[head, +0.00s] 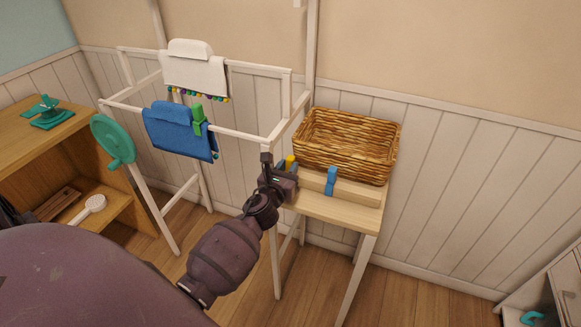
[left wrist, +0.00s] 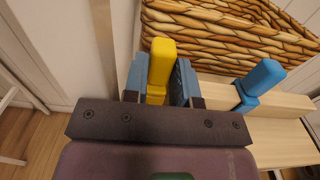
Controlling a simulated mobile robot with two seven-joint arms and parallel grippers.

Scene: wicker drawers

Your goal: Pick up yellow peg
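The yellow peg (head: 290,162) stands upright at the left end of the wooden stand, in front of the wicker basket. In the left wrist view the yellow peg (left wrist: 161,62) is between the two blue finger pads. The left gripper (left wrist: 160,85) hides the peg's lower part. A blue peg (head: 331,180) stands to the right; it also shows in the left wrist view (left wrist: 259,83). My right gripper is not in view.
The wicker basket (head: 348,145) sits behind the pegs on the small wooden table (head: 345,213). A white drying rack (head: 245,134) stands to the left with a blue cloth (head: 175,131) and a green peg (head: 199,119) on it. A wooden shelf (head: 50,150) is at the far left.

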